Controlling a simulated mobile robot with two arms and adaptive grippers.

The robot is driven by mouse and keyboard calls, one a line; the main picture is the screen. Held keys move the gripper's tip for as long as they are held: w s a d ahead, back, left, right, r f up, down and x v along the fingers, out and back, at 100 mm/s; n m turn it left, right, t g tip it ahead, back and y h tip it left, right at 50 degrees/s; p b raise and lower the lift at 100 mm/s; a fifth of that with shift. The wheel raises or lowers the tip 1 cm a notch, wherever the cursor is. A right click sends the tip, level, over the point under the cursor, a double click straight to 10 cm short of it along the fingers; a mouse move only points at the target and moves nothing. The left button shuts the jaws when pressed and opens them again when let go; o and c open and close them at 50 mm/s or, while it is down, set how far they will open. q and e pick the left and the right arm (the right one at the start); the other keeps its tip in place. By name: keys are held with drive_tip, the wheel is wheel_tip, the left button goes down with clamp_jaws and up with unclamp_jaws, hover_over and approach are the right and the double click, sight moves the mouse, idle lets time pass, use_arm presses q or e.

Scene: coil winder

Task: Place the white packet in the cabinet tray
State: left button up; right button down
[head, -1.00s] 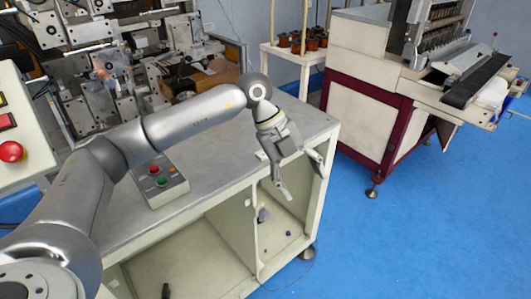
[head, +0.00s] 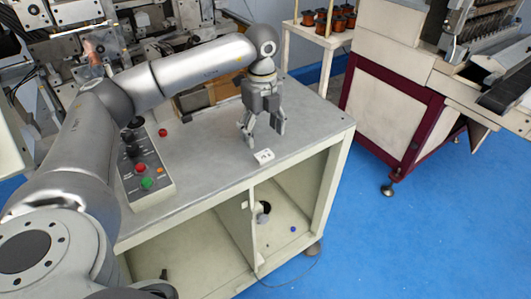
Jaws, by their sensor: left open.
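A small white packet (head: 264,155) with dark marks lies on the grey cabinet top, close to its front edge. My left gripper (head: 264,138) points down just above and behind the packet. Its fingers are apart with nothing seen between them. I cannot tell whether a fingertip touches the top. The cabinet (head: 215,171) has open compartments below its top; I cannot make out a separate tray. My right gripper is not in view.
A control box (head: 146,178) with red and green buttons sits on the cabinet top at left, with a small red piece (head: 163,132) behind it.

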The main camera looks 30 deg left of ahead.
sight(262, 152)
use_arm(q)
drive_tip(key=shift+s+f, duration=0.1)
drive_tip(key=shift+f, duration=0.65)
wheel_tip(262, 152, down, 4)
drive_tip(key=shift+a+f+p, duration=0.1)
drive_tip(key=shift+f+p, duration=0.1)
drive_tip(key=shift+p, duration=0.85)
drive_tip(key=shift+f, duration=0.35)
drive_tip(key=shift+c, duration=0.3)
drive_tip(key=c, duration=1.1)
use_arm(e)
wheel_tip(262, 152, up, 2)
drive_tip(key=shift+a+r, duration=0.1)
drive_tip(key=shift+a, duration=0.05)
